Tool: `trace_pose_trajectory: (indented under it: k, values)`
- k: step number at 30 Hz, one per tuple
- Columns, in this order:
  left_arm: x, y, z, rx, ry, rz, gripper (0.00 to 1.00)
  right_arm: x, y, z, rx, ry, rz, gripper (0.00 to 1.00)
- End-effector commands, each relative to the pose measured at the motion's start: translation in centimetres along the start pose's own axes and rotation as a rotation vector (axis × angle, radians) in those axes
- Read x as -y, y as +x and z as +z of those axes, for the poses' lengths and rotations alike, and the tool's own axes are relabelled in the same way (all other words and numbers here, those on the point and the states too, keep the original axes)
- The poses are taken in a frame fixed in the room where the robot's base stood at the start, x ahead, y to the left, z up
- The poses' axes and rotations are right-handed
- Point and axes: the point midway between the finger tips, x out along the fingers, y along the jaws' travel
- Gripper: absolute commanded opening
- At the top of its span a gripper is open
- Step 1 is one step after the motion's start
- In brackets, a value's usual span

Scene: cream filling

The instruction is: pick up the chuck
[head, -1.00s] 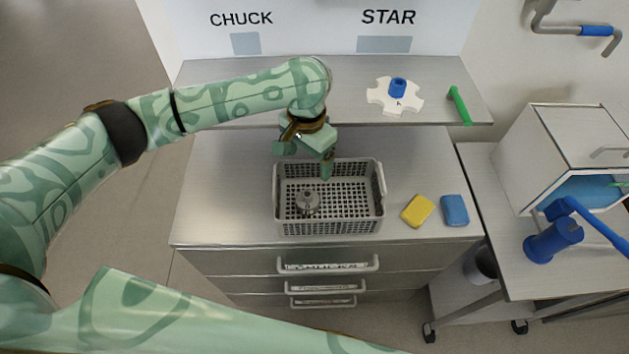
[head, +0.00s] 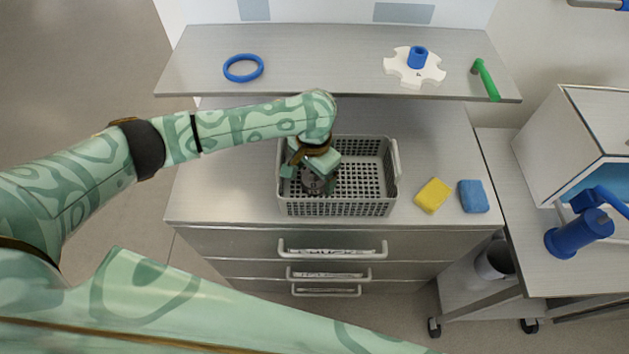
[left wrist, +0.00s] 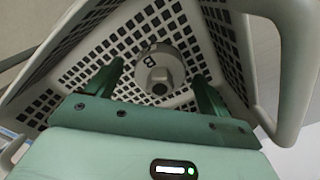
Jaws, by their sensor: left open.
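The chuck (left wrist: 160,66) is a grey metal piece with a hole, lying in the grey basket (head: 340,208). In the left wrist view it shows between and beyond the two fingers of my left gripper (left wrist: 155,85), which is open and empty. In the head view my left gripper (head: 315,178) is over the left part of the basket, and the chuck (head: 316,184) is mostly hidden under it. I cannot tell exactly how far the fingers are above it. My right gripper is not in view.
The basket walls stand close around my left gripper. A yellow sponge (head: 433,195) and a blue sponge (head: 473,196) lie to the right. On the shelf above are a blue ring (head: 243,68), a white star-shaped piece (head: 400,66) and a green tool (head: 486,79).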

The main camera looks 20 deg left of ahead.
Motion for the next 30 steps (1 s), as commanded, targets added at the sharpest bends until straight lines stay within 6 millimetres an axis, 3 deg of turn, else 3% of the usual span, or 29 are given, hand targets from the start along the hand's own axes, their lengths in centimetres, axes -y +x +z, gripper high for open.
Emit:
trace_pose_trajectory:
  k: [1,3,9,11,16,17,25,30]
  values:
    - [0.0,1.4,0.0,0.003,-0.001,0.0,0.81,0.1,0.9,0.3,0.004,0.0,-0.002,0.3]
    - [0.0,1.9,0.0,0.001,-0.001,0.0,0.81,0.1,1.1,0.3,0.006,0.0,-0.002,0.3]
    - [0.1,1.7,-0.1,-0.001,0.0,-0.001,0.81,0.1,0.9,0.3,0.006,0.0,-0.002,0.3]
    - [0.1,1.7,-0.1,-0.001,0.0,-0.001,0.67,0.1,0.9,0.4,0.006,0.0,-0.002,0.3]
    - [0.1,1.7,-0.1,-0.001,0.0,-0.002,0.2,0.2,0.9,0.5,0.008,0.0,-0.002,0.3]
    - [0.1,1.6,-0.1,-0.003,0.0,-0.001,0.15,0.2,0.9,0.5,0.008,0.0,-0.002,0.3]
    - [0.1,1.4,-0.1,-0.003,0.0,-0.002,0.15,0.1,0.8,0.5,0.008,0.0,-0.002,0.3]
    - [0.1,-0.2,-0.2,-0.005,0.0,-0.002,0.15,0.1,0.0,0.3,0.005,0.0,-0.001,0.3]
